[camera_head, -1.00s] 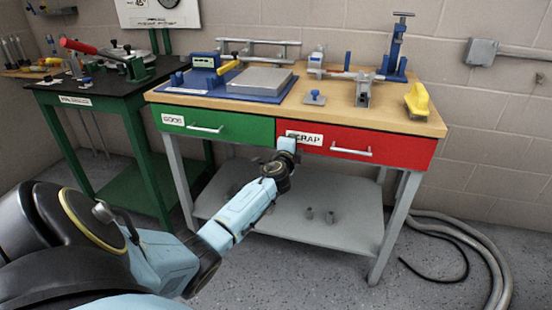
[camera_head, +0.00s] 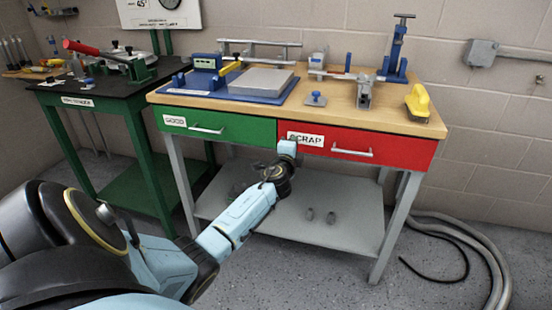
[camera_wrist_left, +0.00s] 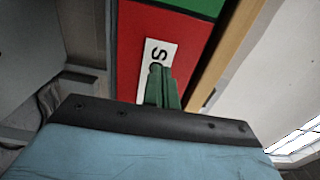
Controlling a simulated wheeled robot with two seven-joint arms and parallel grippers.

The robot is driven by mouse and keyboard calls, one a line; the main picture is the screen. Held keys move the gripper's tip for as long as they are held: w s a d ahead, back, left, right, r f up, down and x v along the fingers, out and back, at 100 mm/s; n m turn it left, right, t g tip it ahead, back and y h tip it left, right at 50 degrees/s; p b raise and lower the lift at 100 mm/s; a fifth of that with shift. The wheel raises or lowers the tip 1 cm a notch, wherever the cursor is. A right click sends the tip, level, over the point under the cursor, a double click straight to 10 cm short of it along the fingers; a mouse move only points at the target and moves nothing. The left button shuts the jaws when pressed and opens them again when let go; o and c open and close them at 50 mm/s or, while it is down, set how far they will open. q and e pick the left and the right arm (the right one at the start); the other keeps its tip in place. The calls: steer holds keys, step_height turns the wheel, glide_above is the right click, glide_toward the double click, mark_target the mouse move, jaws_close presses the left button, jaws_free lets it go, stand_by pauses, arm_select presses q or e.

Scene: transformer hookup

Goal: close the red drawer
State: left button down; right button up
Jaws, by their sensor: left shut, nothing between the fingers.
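The red drawer (camera_head: 385,149), with a white SCRAP label (camera_head: 306,139) and a silver handle (camera_head: 352,152), is at the right of the workbench front. Its face looks nearly flush with the green drawer beside it; a small gap is hard to judge. My left gripper (camera_head: 288,146) is at the left end of the red drawer, by the label's lower left corner. In the left wrist view its fingers (camera_wrist_left: 163,86) are together and empty, pointing at the red face (camera_wrist_left: 136,50) over the label. I cannot tell whether they touch. My right gripper is out of view.
The green drawer (camera_head: 215,123) is left of the red one. The wooden bench top (camera_head: 330,108) carries several tools and fixtures. A grey lower shelf (camera_head: 330,225) is below, with small parts. A green-legged table (camera_head: 85,95) stands left. Hoses (camera_head: 470,240) lie on the floor at right.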

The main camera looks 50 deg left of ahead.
arm_select(q)
steer(key=p+v, duration=0.2)
steer(key=v, duration=1)
steer(key=shift+f+p, duration=0.2)
steer(key=shift+p, duration=0.1)
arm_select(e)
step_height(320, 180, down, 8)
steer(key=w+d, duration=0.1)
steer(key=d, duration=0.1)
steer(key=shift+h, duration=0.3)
